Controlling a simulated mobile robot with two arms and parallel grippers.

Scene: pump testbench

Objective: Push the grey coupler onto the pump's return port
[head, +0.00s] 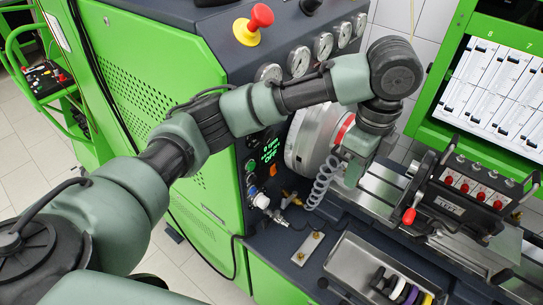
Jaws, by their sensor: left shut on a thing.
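My left arm reaches in from the left across the bench. My left gripper (352,172) is at the front of the round grey drum, pointing down, its fingertips small and partly hidden. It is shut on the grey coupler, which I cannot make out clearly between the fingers. A grey coiled hose (321,186) hangs just left of the gripper, its upper end close to it. I cannot pick out the pump's return port, nor tell whether the coupler touches it. My right gripper is not in view.
The grey drum (304,140) stands close behind the gripper. A black box with red knobs (464,192) sits right on the rails. A metal tray (350,262) with coloured rings lies in front. A red emergency button (260,16) and gauges (299,61) are above.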

